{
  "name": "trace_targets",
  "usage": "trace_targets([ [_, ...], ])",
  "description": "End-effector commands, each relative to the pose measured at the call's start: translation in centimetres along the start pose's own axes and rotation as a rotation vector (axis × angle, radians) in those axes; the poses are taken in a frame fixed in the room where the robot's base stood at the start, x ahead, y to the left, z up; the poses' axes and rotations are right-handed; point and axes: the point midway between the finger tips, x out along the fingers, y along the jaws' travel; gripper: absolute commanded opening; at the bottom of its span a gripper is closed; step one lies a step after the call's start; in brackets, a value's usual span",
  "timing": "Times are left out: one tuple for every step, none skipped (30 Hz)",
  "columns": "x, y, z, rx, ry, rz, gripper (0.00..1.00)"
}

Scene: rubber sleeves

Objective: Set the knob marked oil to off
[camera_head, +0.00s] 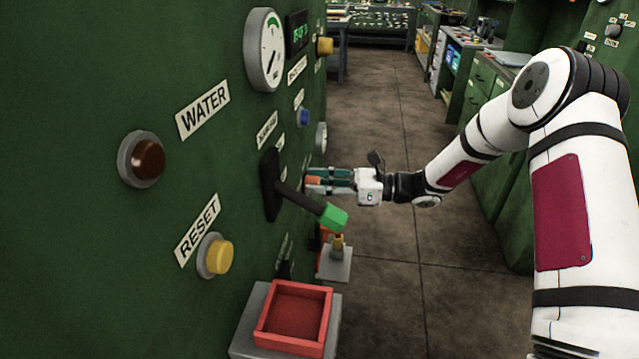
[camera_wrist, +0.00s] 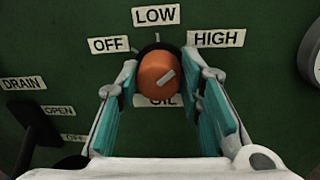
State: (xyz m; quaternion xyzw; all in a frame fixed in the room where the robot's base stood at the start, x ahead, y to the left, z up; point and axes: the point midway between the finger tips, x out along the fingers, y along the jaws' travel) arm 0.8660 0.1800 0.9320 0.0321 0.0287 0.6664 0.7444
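The OIL label (camera_wrist: 153,101) below is partly hidden by the knob. My gripper (camera_wrist: 161,82) has its teal-padded fingers on either side of the knob, apart, with no clear grip on it. In the head view my gripper (camera_head: 322,180) reaches the panel, with orange of the knob (camera_head: 313,181) showing at its fingertips.
A black lever with a green handle (camera_head: 334,216) juts from the panel in front of my gripper. A red tray (camera_head: 293,347) and yellow RESET button (camera_head: 219,257) are nearer. A DRAIN switch (camera_wrist: 36,128) is left of the knob. Open floor lies right of the panel.

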Motion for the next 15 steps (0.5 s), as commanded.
trace_targets([
  [0.00, -0.02, 0.01, 0.000, 0.000, 0.000, 0.06],
  [0.00, -0.02, 0.01, 0.000, 0.000, 0.000, 0.06],
  [0.00, -0.02, 0.01, 0.000, 0.000, 0.000, 0.06],
  [-0.01, -0.03, 0.02, -0.001, 0.000, 0.000, 0.06],
  [-0.01, -0.03, 0.02, -0.002, 0.000, -0.001, 0.06],
  [-0.01, -0.03, 0.02, -0.005, 0.000, -0.001, 0.06],
  [-0.01, -0.03, 0.02, -0.008, 0.000, -0.001, 0.06],
  [-0.02, -0.03, 0.03, -0.012, 0.001, -0.001, 0.06],
  [-0.02, -0.03, 0.03, -0.019, 0.001, -0.001, 0.06],
  [-0.02, -0.03, 0.04, -0.026, 0.002, -0.001, 0.06],
  [-0.02, -0.02, 0.04, -0.035, 0.002, -0.001, 0.06],
  [-0.02, -0.02, 0.05, -0.050, 0.003, -0.001, 0.06],
  [-0.02, -0.02, 0.06, -0.062, 0.004, -0.001, 0.06],
  [-0.03, -0.01, 0.07, -0.078, 0.005, -0.001, 0.06],
  [-0.03, -0.01, 0.07, -0.099, 0.007, -0.002, 0.06],
])
